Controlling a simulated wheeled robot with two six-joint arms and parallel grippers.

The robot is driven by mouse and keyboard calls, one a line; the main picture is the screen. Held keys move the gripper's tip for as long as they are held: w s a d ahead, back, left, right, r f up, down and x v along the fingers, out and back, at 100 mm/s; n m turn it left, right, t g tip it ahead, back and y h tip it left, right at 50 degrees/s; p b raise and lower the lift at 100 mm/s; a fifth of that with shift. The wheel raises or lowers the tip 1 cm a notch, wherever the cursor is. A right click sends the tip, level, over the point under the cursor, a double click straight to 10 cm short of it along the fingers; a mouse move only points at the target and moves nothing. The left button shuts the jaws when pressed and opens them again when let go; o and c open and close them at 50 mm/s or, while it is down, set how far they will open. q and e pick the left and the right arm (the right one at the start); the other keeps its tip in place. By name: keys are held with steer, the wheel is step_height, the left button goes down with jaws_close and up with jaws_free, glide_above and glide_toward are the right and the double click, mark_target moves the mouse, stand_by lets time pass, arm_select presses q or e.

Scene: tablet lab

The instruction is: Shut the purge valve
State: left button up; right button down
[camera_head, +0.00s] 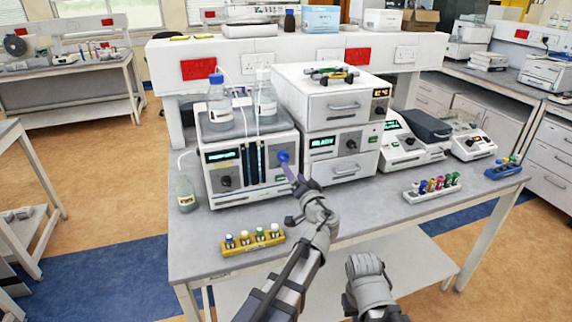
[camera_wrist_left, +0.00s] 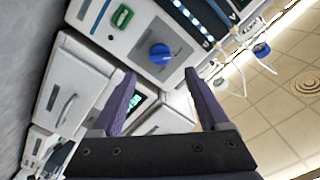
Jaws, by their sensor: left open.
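The purge valve appears to be the blue round knob (camera_head: 283,157) on the right of the front panel of a white pump unit (camera_head: 232,187). In the left wrist view the blue knob (camera_wrist_left: 160,54) faces me, with a raised grip bar across it. My left gripper (camera_head: 289,170) is just in front of the knob. In the left wrist view its purple fingers (camera_wrist_left: 160,72) are spread apart, one to each side of the knob, with nothing between them. My right gripper (camera_head: 365,268) is low, in front of the table edge; its fingers cannot be made out.
Bottles (camera_head: 220,108) with tubing stand on the pump unit. Stacked white modules (camera_head: 334,108) stand to its right. A yellow vial rack (camera_head: 252,242) is at the front left of the table, a white rack (camera_head: 432,190) at the right. A flask (camera_head: 186,195) stands at the left.

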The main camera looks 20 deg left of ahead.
mark_target(285, 160)
arm_select(q)
steer(key=shift+x, duration=3.9)
jaws_close()
